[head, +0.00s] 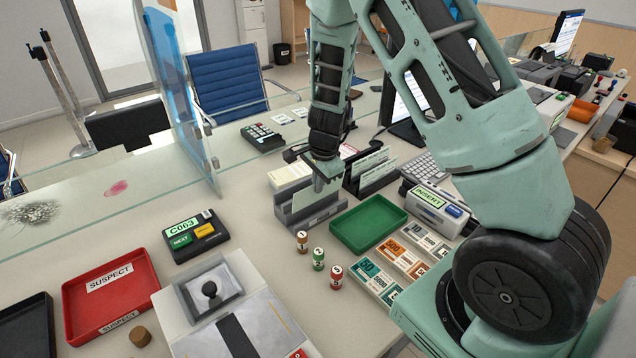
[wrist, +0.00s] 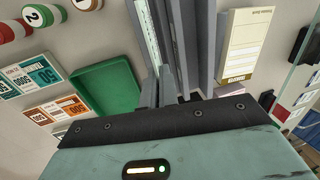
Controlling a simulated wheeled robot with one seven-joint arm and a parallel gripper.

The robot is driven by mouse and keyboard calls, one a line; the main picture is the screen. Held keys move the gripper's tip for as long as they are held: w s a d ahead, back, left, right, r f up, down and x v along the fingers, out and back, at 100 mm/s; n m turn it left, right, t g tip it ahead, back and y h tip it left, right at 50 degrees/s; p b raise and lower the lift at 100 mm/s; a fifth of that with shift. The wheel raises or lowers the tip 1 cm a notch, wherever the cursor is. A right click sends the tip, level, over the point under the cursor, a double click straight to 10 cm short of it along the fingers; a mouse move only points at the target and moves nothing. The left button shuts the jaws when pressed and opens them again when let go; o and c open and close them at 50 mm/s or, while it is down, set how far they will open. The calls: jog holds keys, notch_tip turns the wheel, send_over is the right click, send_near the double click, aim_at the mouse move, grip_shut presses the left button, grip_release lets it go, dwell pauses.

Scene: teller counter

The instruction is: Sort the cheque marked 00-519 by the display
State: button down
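No cheque marking 00-519 can be read in either view. My gripper (head: 325,180) points down over a grey slotted holder (head: 298,222). The holder's long grey walls also show in the wrist view (wrist: 206,40). Pale cheque-like slips (head: 290,175) lie just behind the holder, and a printed pad of them shows in the wrist view (wrist: 245,45). A black rack (head: 378,180) of upright slips stands to the right. A white device (head: 432,210) has a green display (head: 428,197) reading INSERT.
A green tray (head: 368,224) is empty. A red tray (head: 110,318) labelled SUSPECT and a black tray (head: 25,330) are at left. A call unit (head: 195,235) shows C063. A glass screen (head: 178,90) rises behind.

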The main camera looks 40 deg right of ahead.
aim_at(318, 197)
jog(key=shift+f+b, duration=2)
jog(key=shift+f, duration=0.6)
jog(key=c, duration=1.6)
grip_release()
jog(key=shift+r, duration=0.1)
jog(key=shift+r+p, duration=3.4)
jog(key=shift+r, duration=0.1)
jog(key=shift+f, duration=0.1)
